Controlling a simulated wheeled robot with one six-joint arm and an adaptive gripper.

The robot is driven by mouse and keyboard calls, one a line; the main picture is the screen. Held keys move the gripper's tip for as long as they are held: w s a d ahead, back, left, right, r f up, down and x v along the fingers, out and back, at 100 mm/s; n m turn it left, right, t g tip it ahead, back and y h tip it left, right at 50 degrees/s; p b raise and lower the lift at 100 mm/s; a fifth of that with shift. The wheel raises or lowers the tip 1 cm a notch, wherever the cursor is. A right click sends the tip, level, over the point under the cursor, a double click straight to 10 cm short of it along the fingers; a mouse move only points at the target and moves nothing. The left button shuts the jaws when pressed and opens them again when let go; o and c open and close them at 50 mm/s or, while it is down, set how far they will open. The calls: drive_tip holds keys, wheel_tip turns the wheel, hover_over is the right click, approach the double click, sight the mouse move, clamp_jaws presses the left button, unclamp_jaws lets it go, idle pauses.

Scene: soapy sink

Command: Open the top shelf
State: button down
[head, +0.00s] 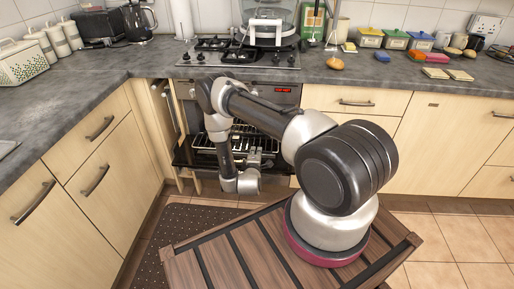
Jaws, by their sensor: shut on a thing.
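The oven (285,92) is built in under the hob, and its dark door (190,162) is folded down open. A wire shelf (204,145) shows in the opening, with its bars level and its front part out over the door. My gripper (266,158) is at the front of this shelf and is shut on it. The fingertips are small and dark here, so the exact grip point is hard to see. My arm hides the middle of the oven and part of the shelf.
Wooden drawers (104,125) stand at the left, and more cupboards (450,130) at the right. A narrow pull-out unit (165,105) stands open left of the oven. A dark mat (178,235) lies on the tiled floor. The hob (215,50) and a kettle (137,22) are above.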

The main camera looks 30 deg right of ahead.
drive_tip(key=f+v, duration=0.1)
drive_tip(key=v, duration=0.6)
drive_tip(key=shift+s+a+f, duration=0.2)
drive_tip(key=shift+s+a, duration=0.05)
drive_tip(key=shift+s, duration=0.05)
drive_tip(key=c, duration=1.5)
unclamp_jaws()
drive_tip(key=v, duration=1.2)
